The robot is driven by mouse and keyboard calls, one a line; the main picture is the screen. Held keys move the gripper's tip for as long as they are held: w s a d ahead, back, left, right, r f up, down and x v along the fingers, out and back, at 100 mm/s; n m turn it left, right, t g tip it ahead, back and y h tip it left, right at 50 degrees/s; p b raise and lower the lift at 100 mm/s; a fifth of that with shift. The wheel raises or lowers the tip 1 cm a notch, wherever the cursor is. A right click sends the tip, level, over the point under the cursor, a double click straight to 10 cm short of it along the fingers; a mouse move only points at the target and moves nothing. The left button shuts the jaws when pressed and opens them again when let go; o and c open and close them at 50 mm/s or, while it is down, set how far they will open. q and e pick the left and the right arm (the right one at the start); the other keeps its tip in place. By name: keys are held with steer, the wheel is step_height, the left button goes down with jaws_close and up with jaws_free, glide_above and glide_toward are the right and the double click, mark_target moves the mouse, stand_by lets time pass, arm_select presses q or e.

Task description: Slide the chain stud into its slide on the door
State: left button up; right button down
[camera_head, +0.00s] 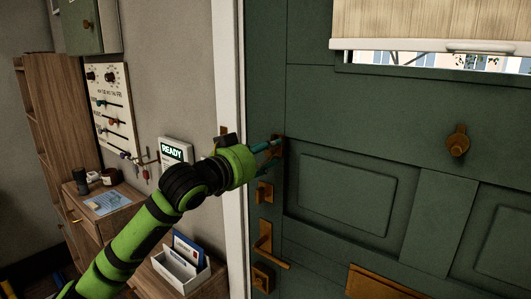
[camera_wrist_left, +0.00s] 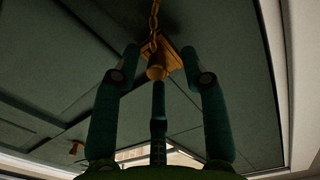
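The dark green door (camera_head: 350,120) fills the right of the head view. My left gripper (camera_head: 268,147) is at its left edge, with its teal fingers at a brass plate (camera_head: 279,146). In the left wrist view, the gripper's (camera_wrist_left: 160,60) fingers stand apart around a brass stud (camera_wrist_left: 156,72). A brass chain (camera_wrist_left: 154,22) runs up from the stud area, and a diamond-looking brass plate (camera_wrist_left: 174,58) lies behind it on the door. I cannot tell whether the stud sits in the plate or only in front of it. My right gripper is not in view.
Below the plate are a brass lock (camera_head: 264,191), a lever handle (camera_head: 268,246) and another lock (camera_head: 263,278). A brass knob (camera_head: 457,140) is on the door's right. At left are a READY panel (camera_head: 174,152), a wooden cabinet (camera_head: 100,215) and a letter tray (camera_head: 182,270).

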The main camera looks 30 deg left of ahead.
arm_select(q)
steer(key=shift+s+f, duration=0.1)
steer(key=shift+s, duration=0.45)
steer(key=s+a, duration=0.1)
steer(key=s, duration=1)
steer(key=shift+r, duration=0.2)
steer(key=shift+w, duration=0.1)
